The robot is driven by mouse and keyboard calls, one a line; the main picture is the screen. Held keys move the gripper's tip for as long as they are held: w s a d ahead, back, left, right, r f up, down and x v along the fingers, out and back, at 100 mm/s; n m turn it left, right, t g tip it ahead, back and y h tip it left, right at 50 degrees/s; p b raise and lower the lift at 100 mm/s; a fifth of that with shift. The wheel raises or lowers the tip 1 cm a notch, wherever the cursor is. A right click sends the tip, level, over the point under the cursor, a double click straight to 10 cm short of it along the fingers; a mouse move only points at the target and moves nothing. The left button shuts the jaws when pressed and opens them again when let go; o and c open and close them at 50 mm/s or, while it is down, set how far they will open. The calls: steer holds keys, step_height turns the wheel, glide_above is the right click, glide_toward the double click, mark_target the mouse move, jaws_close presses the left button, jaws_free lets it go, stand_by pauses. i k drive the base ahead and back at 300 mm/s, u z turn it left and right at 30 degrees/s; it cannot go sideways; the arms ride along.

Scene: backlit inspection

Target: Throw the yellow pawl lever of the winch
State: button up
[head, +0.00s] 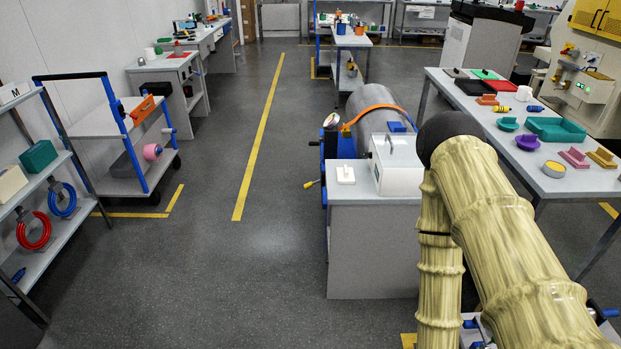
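A yellow-tipped lever (312,183) sticks out to the left, low on a blue upright frame (325,160) at the left side of a grey cabinet. A dark handle shows higher on the same frame. I cannot tell for sure whether this frame is the winch or the lever its pawl lever. Blue parts (603,312) at the bottom right corner are mostly cut off or hidden by my arm. My arm rises from the lower right, bends at a black joint, and runs down out of the picture. My gripper is not in view.
The grey cabinet (372,245) bears a white box (396,165) and a white switch plate (345,174). A large grey drum (380,103) with an orange strap stands behind. A table (481,130) with coloured parts is at right. The floor (225,285) at left is clear.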

mark_target(309, 185)
steer(key=u, duration=0.4)
steer(key=i, duration=0.5)
steer(key=u, duration=0.65)
steer(key=i, duration=1.45)
steer(key=z, duration=0.6)
